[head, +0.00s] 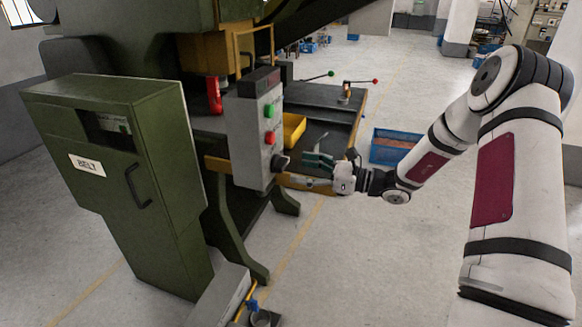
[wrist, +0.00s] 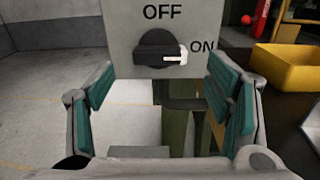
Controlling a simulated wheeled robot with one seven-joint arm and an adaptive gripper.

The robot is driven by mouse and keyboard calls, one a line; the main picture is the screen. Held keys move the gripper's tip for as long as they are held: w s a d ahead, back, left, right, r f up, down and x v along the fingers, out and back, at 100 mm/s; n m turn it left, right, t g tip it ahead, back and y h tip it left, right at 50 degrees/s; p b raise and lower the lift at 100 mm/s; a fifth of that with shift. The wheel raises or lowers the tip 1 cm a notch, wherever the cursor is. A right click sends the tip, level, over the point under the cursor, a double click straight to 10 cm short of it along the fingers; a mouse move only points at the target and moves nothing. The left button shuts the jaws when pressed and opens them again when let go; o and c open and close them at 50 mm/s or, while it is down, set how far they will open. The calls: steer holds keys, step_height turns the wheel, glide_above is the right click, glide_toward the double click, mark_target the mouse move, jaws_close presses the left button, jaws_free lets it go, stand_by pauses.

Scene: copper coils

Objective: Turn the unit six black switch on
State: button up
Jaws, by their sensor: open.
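The black switch (wrist: 152,48) is a round knob low on the front of a grey control box (head: 245,128). Its white pointer mark faces right, towards the ON label; OFF is printed above it. In the head view the switch (head: 281,162) sits at the box's lower edge, below a green and a red button. My gripper (head: 312,163) is just in front of it, with teal finger pads. In the wrist view my gripper (wrist: 161,85) is open, its fingers spread on both sides below the switch, with nothing between them. I cannot tell whether a finger touches it.
A green cabinet (head: 118,170) marked BELT stands left of the control box. A yellow bin (head: 293,128) lies on the dark table behind the box. A blue crate (head: 392,146) is on the floor beyond my arm. Open floor lies at the front.

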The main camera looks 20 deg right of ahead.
steer(key=v, duration=0.7)
steer(key=shift+s+d, duration=0.1)
steer(key=s+a+r+n+g+h, duration=0.3)
steer(key=s+a+r+n+g, duration=0.15)
steer(key=s+a+n, duration=0.25)
steer(key=s+a+r+n+g+h, duration=0.2)
steer(key=s+a+r+n+g, duration=0.25)
steer(key=s+a+n, duration=0.2)
steer(key=s+d+r+n+t+h, duration=0.2)
steer(key=s+r+n+h, duration=0.2)
steer(key=s+n, duration=0.2)
steer(key=s+d+r+n+t+h, duration=0.2)
steer(key=s+r+n+h, duration=0.2)
steer(key=s, duration=0.6)
steer(key=shift+n+h, duration=0.8)
steer(key=shift+n, duration=0.15)
steer(key=shift+s, duration=0.15)
